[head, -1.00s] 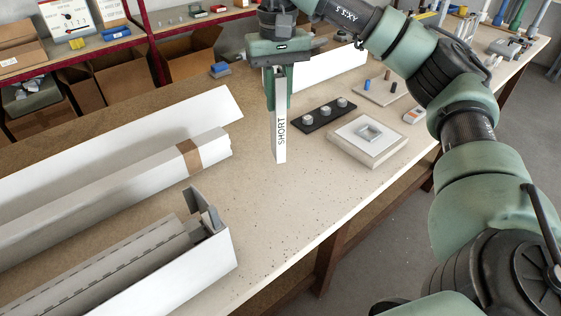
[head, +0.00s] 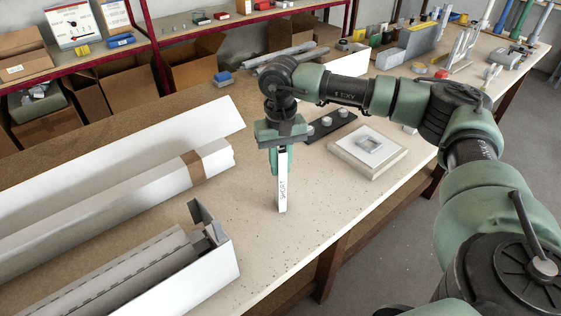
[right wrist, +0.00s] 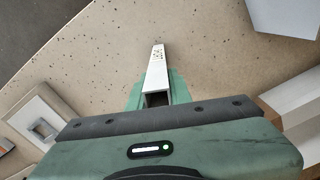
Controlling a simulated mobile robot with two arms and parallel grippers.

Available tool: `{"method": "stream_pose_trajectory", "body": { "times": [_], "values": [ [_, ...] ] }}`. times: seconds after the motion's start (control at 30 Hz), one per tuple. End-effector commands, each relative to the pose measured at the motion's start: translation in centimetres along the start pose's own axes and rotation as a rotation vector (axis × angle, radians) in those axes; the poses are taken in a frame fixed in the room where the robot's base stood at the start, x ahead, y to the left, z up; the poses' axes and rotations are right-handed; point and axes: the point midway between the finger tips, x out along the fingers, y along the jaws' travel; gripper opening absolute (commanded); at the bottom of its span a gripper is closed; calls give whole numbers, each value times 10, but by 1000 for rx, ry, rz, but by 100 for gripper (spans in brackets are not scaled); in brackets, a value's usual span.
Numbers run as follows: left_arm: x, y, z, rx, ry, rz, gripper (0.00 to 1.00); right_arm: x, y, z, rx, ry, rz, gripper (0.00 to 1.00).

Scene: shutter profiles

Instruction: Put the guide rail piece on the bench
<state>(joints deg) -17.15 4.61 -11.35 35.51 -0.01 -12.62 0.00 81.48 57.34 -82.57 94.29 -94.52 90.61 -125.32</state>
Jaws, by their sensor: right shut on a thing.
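The guide rail piece (head: 283,193) is a short white bar marked SHORT. My right gripper (head: 280,163) is shut on its upper part and holds it upright above the bench (head: 330,205). Its lower end is at or close to the bench top; I cannot tell if it touches. In the right wrist view the piece (right wrist: 156,70) sticks out from between the green fingers of the gripper (right wrist: 153,92), over the speckled top. Its near end looks hollow. My left gripper is not in view.
A long white carton (head: 120,203) and an open white box (head: 195,285) with grey profiles lie on the left. A square plate (head: 338,151) and a dark strip with knobs (head: 325,128) stand behind the gripper. The bench around the piece is clear, with its front edge at right.

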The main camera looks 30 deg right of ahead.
Motion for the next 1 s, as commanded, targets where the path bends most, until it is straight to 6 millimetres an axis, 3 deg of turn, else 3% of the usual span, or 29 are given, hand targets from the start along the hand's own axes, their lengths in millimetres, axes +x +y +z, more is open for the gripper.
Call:
{"method": "stream_pose_trajectory", "body": {
  "times": [0.27, 0.3, 0.37, 0.8, 1.0],
  "values": [
    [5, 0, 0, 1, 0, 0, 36, 5, 0, 0, 0, 0, 0, 0],
    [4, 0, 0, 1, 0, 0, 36, 3, 0, 0, 0, 0, 0, 28],
    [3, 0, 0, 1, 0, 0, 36, 3, 0, 0, 0, 0, 0, 41],
    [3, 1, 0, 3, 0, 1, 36, -5, -1, -1, 0, 3, -2, 41],
    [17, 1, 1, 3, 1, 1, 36, -42, -1, -2, -1, 6, -3, 41]
  ]
}}
